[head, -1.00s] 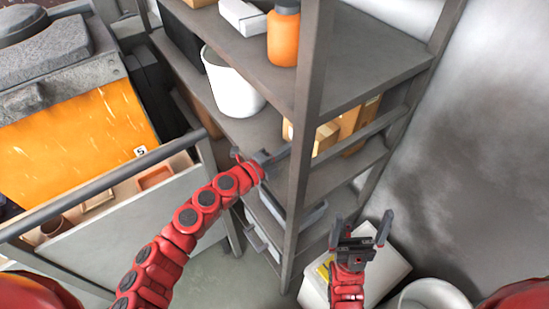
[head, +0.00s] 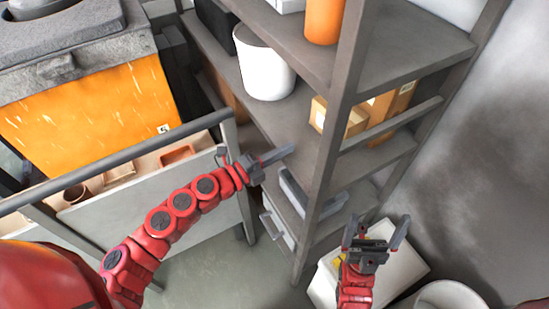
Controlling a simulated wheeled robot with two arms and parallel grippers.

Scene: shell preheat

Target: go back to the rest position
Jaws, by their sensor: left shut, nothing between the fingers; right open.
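My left gripper (head: 272,158) is at the end of the red arm from the left. It is shut and empty, in front of the shelf unit's lower levels. My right gripper (head: 377,232) is at the lower right. It is open and empty, with its two fingers apart, and shows in front of a white box (head: 408,262) below. I cannot tell how far above the box it is.
The grey shelf unit (head: 343,110) holds a white bucket (head: 263,62), an orange container (head: 323,20) and cardboard boxes (head: 352,122). A railed cart (head: 150,200) and an orange-fronted furnace (head: 85,105) stand left. A white bin (head: 452,297) is lower right. Floor (head: 215,275) shows between.

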